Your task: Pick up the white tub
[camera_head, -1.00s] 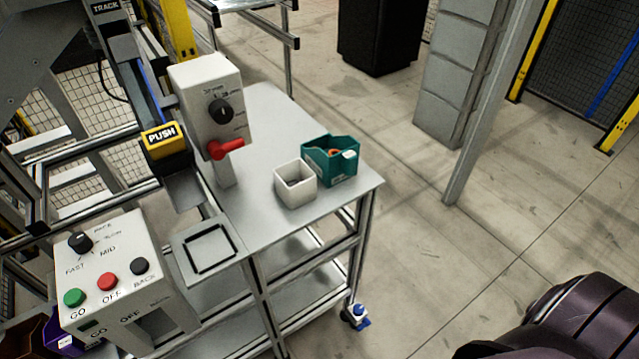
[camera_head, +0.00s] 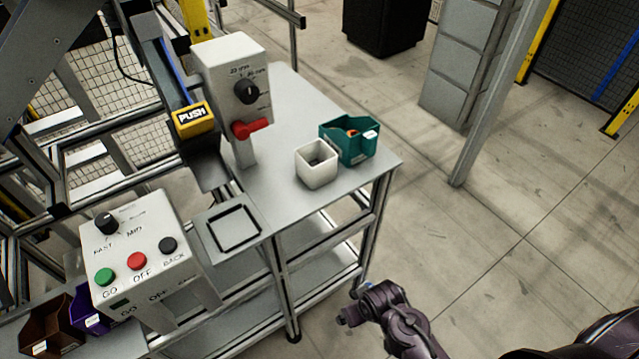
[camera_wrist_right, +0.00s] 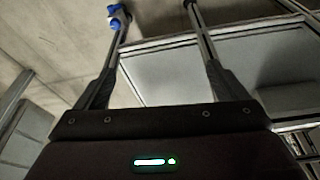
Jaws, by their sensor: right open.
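The white tub (camera_head: 317,170) is a small square open container standing upright on the grey table top, near its right corner. Something dark shows inside it. It touches or nearly touches a teal bin to its right. My right gripper (camera_head: 352,310) is at the bottom of the head view, beside the table's legs and below the level of its top, well apart from the tub. In the right wrist view my right gripper (camera_wrist_right: 152,40) has its two fingers spread wide with nothing between them. The tub is not in that view. My left gripper is not in view.
The teal bin (camera_head: 350,140) with orange contents stands next to the tub. A control panel (camera_head: 140,250) is at the lower left. The table's frame edge (camera_head: 385,190) lies between gripper and tub. Open floor is right.

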